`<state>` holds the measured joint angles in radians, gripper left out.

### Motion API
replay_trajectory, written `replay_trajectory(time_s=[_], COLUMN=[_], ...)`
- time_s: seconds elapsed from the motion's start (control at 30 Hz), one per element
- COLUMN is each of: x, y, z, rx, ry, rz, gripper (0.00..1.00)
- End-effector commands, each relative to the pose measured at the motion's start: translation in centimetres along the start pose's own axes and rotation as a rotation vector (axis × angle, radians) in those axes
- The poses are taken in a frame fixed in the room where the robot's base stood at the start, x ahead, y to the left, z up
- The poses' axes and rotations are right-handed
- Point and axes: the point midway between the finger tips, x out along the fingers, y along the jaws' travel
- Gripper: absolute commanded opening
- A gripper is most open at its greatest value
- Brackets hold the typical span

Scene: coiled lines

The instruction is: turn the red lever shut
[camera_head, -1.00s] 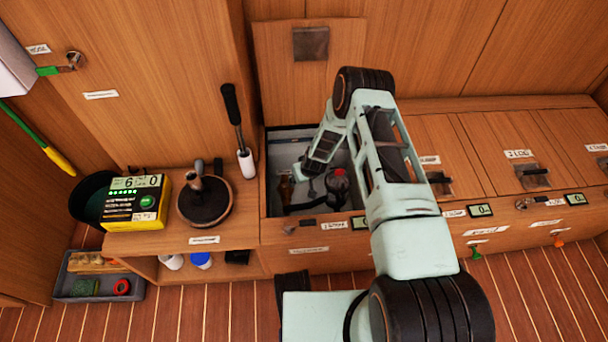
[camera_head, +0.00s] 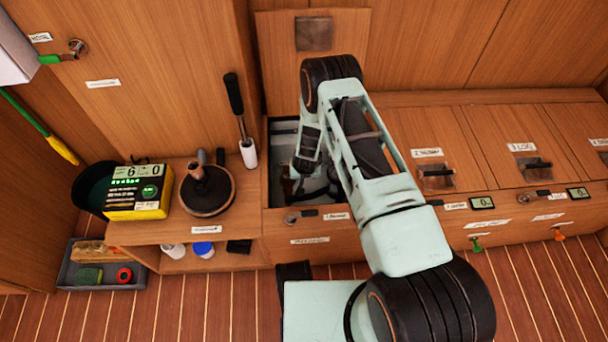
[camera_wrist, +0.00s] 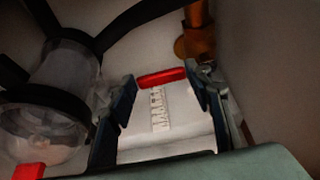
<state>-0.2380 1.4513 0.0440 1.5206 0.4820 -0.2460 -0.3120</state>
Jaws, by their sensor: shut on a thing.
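The red lever (camera_wrist: 160,77) shows in the wrist view as a short red bar lying crosswise between my fingertips. My gripper (camera_wrist: 163,84) is shut on it, with one dark finger at each end of the bar. A brass fitting (camera_wrist: 196,42) stands just beyond the right finger. In the head view my arm reaches down into the open locker (camera_head: 283,142). My own arm hides the lever and most of the locker's inside there.
A clear-walled canister (camera_wrist: 62,75) with black bands stands close left of my gripper. A small red piece (camera_wrist: 28,171) shows at the lower left. A pale labelled block lies below the lever. The locker's lid (camera_head: 345,60) stands open behind my arm. Shut lids lie to the right.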

Motion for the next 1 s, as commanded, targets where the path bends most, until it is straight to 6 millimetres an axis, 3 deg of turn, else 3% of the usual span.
replay_trajectory(time_s=[0.1,0.13,0.27,0.67,1.0], x=[0.0,0.0,0.0,-0.5,-5.6], y=[0.1,0.1,0.1,0.0,0.0], z=[0.2,0.2,0.1,0.0,-0.1], rx=[0.006,0.006,0.004,0.001,0.002], ry=[-0.003,-0.003,-0.003,-0.001,0.0], rz=[0.002,0.001,0.001,0.0,-0.001], gripper=[0.03,0.48,0.63,0.65,0.65])
